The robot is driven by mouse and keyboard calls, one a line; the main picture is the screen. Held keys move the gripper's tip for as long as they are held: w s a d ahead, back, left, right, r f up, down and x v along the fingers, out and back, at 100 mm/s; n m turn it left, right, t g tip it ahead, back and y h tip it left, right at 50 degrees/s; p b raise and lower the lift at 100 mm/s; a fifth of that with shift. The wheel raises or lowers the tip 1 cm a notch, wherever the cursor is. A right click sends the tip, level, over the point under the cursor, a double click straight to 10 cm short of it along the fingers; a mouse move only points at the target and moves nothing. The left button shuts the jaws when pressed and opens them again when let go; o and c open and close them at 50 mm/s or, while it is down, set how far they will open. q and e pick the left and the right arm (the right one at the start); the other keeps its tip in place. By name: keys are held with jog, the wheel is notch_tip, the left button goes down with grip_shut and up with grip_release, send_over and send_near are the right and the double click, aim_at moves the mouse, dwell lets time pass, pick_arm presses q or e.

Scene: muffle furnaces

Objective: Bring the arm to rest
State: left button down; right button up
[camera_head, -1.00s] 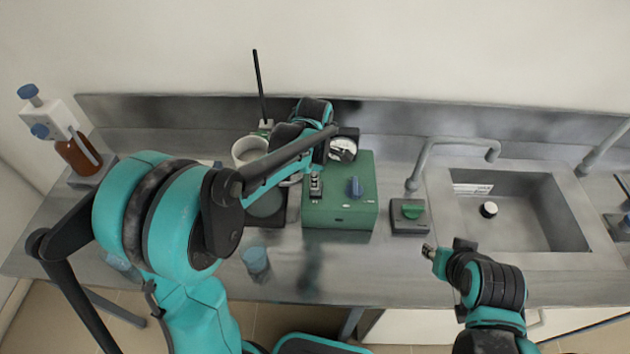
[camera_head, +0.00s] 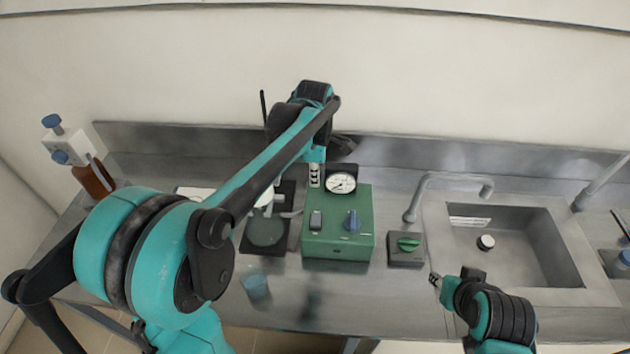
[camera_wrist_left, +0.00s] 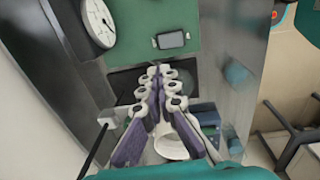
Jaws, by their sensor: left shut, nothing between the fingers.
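My left arm reaches over the bench from the left. My left gripper (camera_head: 315,174) is shut and empty, above the back left edge of a green box (camera_head: 338,248). The box has a white round gauge (camera_head: 341,184), a dark rocker switch (camera_head: 315,220) and a blue knob (camera_head: 352,221). In the left wrist view the gripper's fingers (camera_wrist_left: 160,72) lie together, with the green box top (camera_wrist_left: 205,25) beyond them and nothing held. My right gripper (camera_head: 435,279) hangs near the front of the bench by the sink; its fingers are too small to read.
A small box with a green knob (camera_head: 406,248) stands right of the green box. A sink (camera_head: 520,283) with a tap (camera_head: 412,205) lies to the right. A blue beaker (camera_head: 257,286) stands near the front edge. A brown bottle (camera_head: 94,178) stands at the left.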

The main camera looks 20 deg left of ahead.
pick_arm(q)
jog(key=shift+d, duration=0.1)
jog(key=shift+s, duration=0.1)
jog(key=s+a+f+m+t+b, duration=0.1)
jog(key=s+f+m+t+b, duration=0.2)
jog(key=s+m, duration=0.6)
jog(key=s+f+m+t+b, duration=0.3)
jog(key=s+f+m+b, duration=0.2)
jog(key=s+m, duration=0.5)
jog(key=shift+a+f+m, duration=0.4)
jog(key=shift+f+m, duration=0.2)
jog(key=shift+f, duration=0.25)
